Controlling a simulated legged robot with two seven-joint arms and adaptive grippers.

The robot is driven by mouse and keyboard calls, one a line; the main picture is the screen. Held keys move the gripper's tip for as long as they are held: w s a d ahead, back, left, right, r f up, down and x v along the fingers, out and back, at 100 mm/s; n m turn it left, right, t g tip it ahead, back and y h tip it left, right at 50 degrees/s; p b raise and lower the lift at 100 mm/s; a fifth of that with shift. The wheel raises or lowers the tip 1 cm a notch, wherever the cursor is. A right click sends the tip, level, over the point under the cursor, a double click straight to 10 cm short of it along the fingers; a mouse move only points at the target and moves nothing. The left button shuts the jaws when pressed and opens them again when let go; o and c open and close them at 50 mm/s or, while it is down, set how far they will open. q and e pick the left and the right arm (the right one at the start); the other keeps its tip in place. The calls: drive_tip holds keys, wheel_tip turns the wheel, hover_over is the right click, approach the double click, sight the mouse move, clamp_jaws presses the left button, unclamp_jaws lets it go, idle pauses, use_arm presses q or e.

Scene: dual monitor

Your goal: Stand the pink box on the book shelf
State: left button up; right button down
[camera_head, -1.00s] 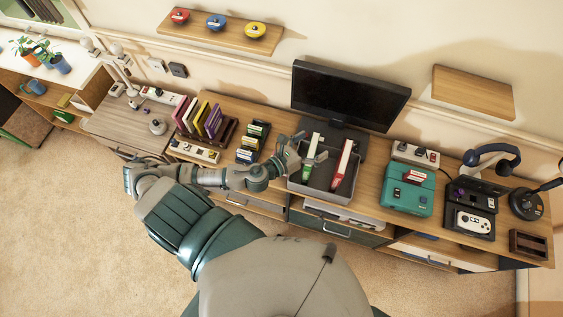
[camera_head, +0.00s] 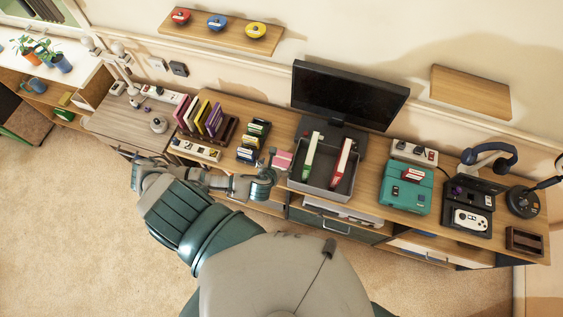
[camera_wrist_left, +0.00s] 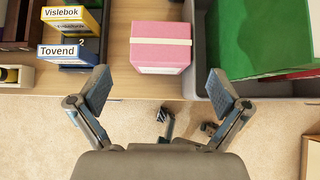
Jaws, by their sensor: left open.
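The pink box (camera_head: 282,160) lies on the wooden desk, just left of the grey bin. In the left wrist view the pink box (camera_wrist_left: 160,50) has a pale band and sits beyond my fingertips, roughly centred between them. My left gripper (camera_head: 268,168) is open and empty at the desk's front edge, in front of the box; its spread fingers also show in the left wrist view (camera_wrist_left: 159,92). A brown wooden rack (camera_head: 230,130) holding several upright books stands farther left; I cannot tell for sure that it is the book shelf. My right gripper is out of view.
The grey bin (camera_head: 329,188) holds a green and a red binder, close right of the box. A dark holder (camera_head: 246,154) with labelled books stands left of it. A monitor (camera_head: 349,95) stands behind. Two wall shelves hang above, the right one (camera_head: 470,91) bare.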

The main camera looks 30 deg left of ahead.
sight(281, 157)
use_arm(q)
drive_tip(key=x, duration=0.6)
drive_tip(key=shift+w+a+f, duration=0.1)
drive_tip(key=shift+w+f, duration=0.1)
drive_tip(key=shift+w, duration=0.15)
drive_tip(key=c, duration=1.5)
drive_tip(key=shift+r, duration=0.1)
drive_tip(key=shift+r, duration=0.1)
